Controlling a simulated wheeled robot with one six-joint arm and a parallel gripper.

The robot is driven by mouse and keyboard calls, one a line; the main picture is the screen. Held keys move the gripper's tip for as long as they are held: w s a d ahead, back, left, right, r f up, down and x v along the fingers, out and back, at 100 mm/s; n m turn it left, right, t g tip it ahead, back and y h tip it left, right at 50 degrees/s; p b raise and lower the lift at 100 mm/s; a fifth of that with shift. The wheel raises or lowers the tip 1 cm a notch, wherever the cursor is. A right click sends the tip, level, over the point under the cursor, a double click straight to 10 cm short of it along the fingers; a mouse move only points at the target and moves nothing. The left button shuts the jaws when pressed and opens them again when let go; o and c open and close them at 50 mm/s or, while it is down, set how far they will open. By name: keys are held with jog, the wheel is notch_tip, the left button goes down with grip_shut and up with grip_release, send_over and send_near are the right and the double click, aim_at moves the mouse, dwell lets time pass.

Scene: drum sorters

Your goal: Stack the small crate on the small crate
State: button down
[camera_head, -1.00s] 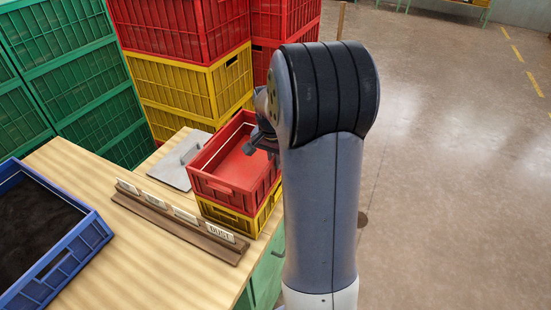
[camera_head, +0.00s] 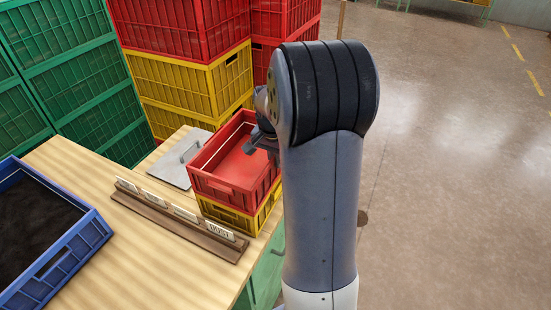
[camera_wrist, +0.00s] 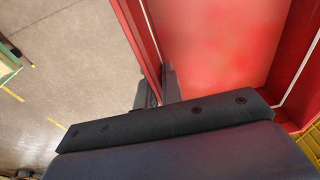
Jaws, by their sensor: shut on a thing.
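The small red crate (camera_head: 238,163) sits on top of the small yellow crate (camera_head: 243,219) at the right edge of the wooden table, in the head view. The two look closely lined up, with the red one upright. My gripper (camera_head: 262,140) is at the right wall of the red crate and shut on it. In the wrist view the red crate (camera_wrist: 220,45) fills the upper middle and right, and my gripper (camera_wrist: 158,92) clasps its wall. My arm hides part of both crates' right side in the head view.
A blue crate (camera_head: 78,262) with dark contents stands at the table's left. A wooden label rail (camera_head: 172,217) lies in front of the stack. A grey plate with a handle (camera_head: 180,172) lies behind it. Tall green, yellow and red crate stacks (camera_head: 187,85) stand beyond the table.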

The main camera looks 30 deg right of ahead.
jog(key=shift+f, duration=0.15)
jog(key=c, duration=1.5)
grip_release()
jog(key=r, duration=0.7)
jog(key=a+r, duration=0.1)
jog(key=r, duration=0.2)
jog(key=shift+s+r+b, duration=0.4)
jog(key=shift+f, duration=0.15)
